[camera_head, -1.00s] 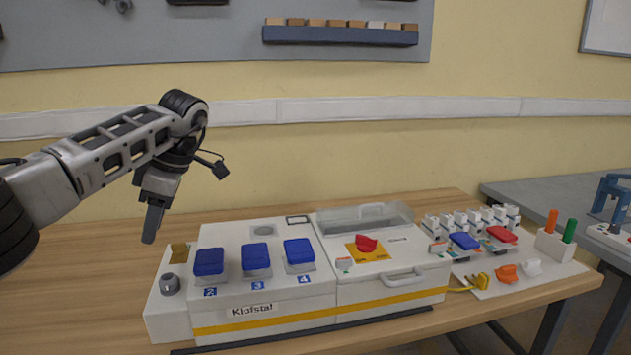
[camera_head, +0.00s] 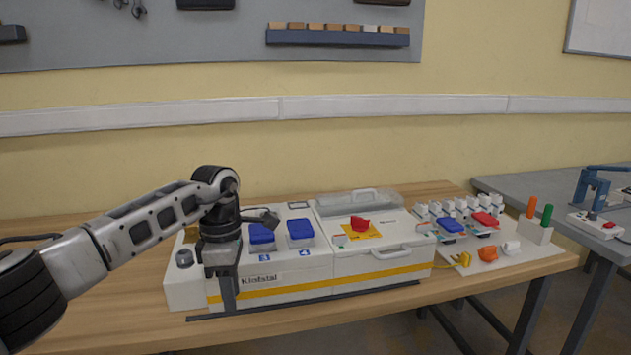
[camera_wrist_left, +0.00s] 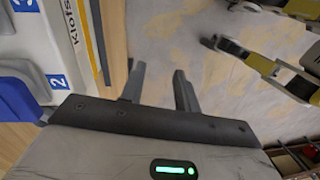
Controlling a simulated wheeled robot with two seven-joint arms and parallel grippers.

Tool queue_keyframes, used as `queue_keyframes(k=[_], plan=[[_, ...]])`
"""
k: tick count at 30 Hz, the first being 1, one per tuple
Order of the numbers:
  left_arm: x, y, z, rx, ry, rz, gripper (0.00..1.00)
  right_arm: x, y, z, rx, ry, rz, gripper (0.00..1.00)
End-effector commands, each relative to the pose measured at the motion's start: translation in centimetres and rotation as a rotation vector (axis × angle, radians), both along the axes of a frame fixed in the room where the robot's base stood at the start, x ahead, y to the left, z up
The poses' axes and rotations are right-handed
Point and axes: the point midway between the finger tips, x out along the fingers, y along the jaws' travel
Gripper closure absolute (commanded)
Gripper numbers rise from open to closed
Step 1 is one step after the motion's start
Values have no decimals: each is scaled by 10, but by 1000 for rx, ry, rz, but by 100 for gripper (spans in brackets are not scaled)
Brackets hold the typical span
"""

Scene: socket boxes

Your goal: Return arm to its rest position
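My left arm reaches in from the left in the head view, and its gripper (camera_head: 229,306) points down at the front left of the white Klofstal box (camera_head: 300,289). In the left wrist view the gripper (camera_wrist_left: 159,72) has its two fingers apart, with only floor showing between them. It is empty, beside the box's front edge. The box carries blue covers, two of them clear in the head view (camera_head: 262,235) (camera_head: 300,231); the cover by label 2 is hidden there behind my wrist. My right gripper is in neither view.
A red knob (camera_head: 360,224) sits on the box's right part. Further right are a panel with small switches (camera_head: 465,208), a yellow plug (camera_head: 463,259), and a holder (camera_head: 522,232) with orange and green sticks. The wooden table's left side (camera_head: 120,300) is bare.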

Motion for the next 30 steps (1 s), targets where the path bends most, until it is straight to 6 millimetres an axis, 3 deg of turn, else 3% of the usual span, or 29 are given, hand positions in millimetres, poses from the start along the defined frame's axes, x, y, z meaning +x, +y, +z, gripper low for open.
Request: queue_keyframes(k=[3,7,10,13,16,19,22,25,26,30], plan=[[-25,-59,-42,-218,57,4,68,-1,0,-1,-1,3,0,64],[-70,-142,-73,-572,173,95,68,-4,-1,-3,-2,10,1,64],[-109,-204,-72,-904,327,274,68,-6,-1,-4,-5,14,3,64],[-131,-238,-53,-1205,517,539,68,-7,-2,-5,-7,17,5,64],[-135,-242,-35,-1452,730,869,68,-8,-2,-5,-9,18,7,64],[-128,-219,-32,-1634,957,1254,68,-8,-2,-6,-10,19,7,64],[-123,-178,-53,-1740,1189,1682,68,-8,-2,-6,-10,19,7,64],[-132,-126,-94,-1758,1413,2145,68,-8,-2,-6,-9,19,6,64],[-139,-110,-109,1646,-1391,-2157,68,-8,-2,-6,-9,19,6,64],[-187,-52,-171,1114,-1191,-2000,68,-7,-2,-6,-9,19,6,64]])
